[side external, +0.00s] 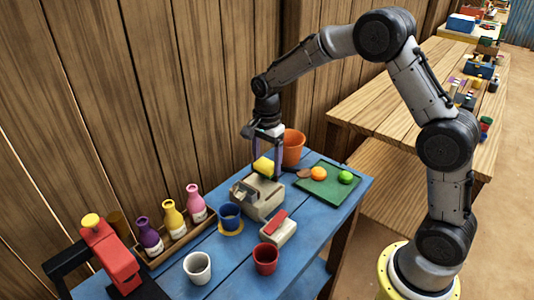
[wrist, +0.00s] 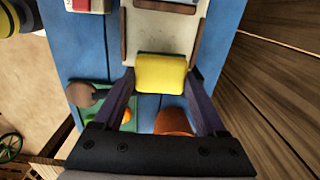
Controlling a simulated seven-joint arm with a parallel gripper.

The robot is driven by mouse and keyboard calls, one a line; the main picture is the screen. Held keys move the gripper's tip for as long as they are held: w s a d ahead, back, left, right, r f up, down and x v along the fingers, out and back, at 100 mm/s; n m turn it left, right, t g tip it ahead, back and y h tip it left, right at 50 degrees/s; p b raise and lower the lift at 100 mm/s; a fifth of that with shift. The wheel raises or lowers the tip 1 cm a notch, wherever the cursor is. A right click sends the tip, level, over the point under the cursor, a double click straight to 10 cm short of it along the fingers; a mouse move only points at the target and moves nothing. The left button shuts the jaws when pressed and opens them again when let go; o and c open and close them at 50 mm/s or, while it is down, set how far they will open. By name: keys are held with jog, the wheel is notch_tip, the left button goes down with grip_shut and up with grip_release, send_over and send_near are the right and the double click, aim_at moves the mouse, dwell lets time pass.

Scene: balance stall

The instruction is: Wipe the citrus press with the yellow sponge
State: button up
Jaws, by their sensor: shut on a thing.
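My gripper (side external: 265,160) is shut on the yellow sponge (side external: 263,166). In the wrist view the sponge (wrist: 160,73) sits between the two purple fingers of my gripper (wrist: 161,82).
An orange pot (side external: 293,148) stands close behind my gripper. A green board (side external: 330,184) with orange and green fruit lies right. A blue cup (side external: 229,216), a red cup (side external: 265,259) and a red-topped cream box (side external: 278,229) stand in front. A red device (side external: 110,258) and bottle crate (side external: 178,243) stand left.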

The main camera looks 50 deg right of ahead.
aim_at(260, 186)
jog(key=shift+f, duration=0.5)
jog(key=shift+a+f, duration=0.65)
jog(key=shift+f, duration=0.2)
jog(key=shift+a, duration=1.45)
jog(key=d, duration=0.4)
jog(key=shift+d, duration=0.1)
jog(key=shift+s, duration=0.35)
jog(key=shift+a, duration=1.9)
jog(key=shift+d, duration=2.05)
jog(key=shift+a+r, duration=0.15)
jog(key=shift+r, duration=3.95)
